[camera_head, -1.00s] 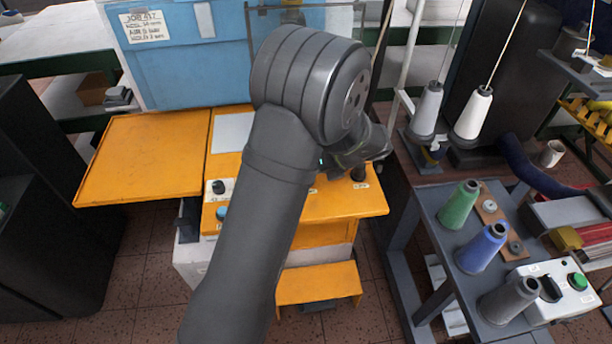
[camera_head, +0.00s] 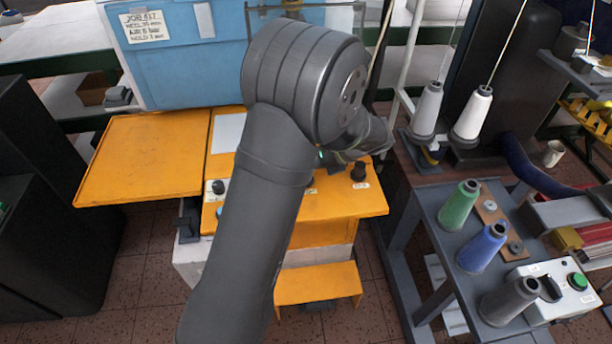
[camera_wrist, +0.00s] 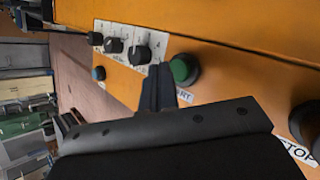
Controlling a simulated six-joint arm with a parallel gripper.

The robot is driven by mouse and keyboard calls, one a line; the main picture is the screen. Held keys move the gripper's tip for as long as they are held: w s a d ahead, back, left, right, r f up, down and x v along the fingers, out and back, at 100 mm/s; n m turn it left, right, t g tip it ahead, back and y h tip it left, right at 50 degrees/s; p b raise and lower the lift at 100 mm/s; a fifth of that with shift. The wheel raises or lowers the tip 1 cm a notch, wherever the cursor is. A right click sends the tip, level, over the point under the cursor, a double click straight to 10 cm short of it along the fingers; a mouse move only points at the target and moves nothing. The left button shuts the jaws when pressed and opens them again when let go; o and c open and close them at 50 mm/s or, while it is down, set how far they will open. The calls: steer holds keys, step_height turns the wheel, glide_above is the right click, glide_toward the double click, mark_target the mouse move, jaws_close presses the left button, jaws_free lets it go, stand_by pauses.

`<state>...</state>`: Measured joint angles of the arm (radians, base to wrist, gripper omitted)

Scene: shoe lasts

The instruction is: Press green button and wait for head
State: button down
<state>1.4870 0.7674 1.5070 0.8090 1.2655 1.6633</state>
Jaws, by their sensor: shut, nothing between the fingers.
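A green button (camera_wrist: 184,69) sits in a dark collar on the orange machine panel (camera_wrist: 225,80), with a partly hidden label ending in "ART" below it. My gripper (camera_wrist: 160,78) is shut and empty; its dark fingertips are just left of the green button in the wrist view. I cannot tell whether they touch the panel. In the head view my own arm hides the green button and most of my gripper. No head is visible that I can make out.
Several black knobs (camera_wrist: 138,55) and a blue button (camera_wrist: 99,73) lie left of my fingers. A dark button (camera_wrist: 305,125) labelled "STOP" is at the right. A grey cart (camera_head: 430,205) holds thread cones and a white box (camera_head: 555,300) with another green button.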

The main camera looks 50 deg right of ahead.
steer(key=shift+r, duration=2.4)
step_height(320, 180, up, 4)
steer(key=shift+f, duration=0.1)
